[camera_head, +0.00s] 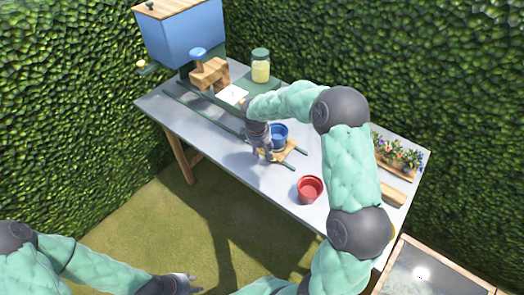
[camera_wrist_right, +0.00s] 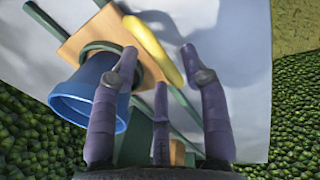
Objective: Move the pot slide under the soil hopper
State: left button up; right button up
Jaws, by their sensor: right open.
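The pot slide is a wooden board (camera_head: 291,150) on green rails, with a blue pot (camera_head: 279,132) upright on it. The soil hopper (camera_head: 182,38) is a blue box with a wooden lid at the back left, beyond the far end of the rails. My right gripper (camera_head: 263,154) is open at the slide's left edge, beside the pot. In the right wrist view its spread fingers (camera_wrist_right: 160,58) are around or just above a yellow bar (camera_wrist_right: 154,48) on the board (camera_wrist_right: 98,36); contact cannot be told. My left gripper (camera_head: 188,283) is low at the bottom, away from the table.
A red pot (camera_head: 310,188) stands on the grey table (camera_head: 222,152) right of the slide. A jar (camera_head: 260,66) stands behind the rails, and a flower tray (camera_head: 397,153) is at the right. Rails (camera_head: 205,109) between slide and hopper look clear.

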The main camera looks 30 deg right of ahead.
jog(key=shift+f, duration=0.1)
grip_shut()
jog(key=shift+w+a+p, duration=0.15)
jog(key=shift+w+a, duration=0.15)
jog(key=shift+w, duration=0.45)
jog(key=shift+w+a+p, duration=0.1)
jog(key=shift+w+a, duration=0.2)
jog(key=shift+w, duration=0.45)
jog(key=shift+w+a+p, duration=0.15)
jog(key=shift+w+a, duration=0.15)
jog(key=shift+w, duration=0.45)
grip_release()
notch_tip(320, 180, up, 12)
jog(key=a, duration=0.2)
jog(key=shift+s, duration=0.45)
jog(key=shift+f, duration=0.1)
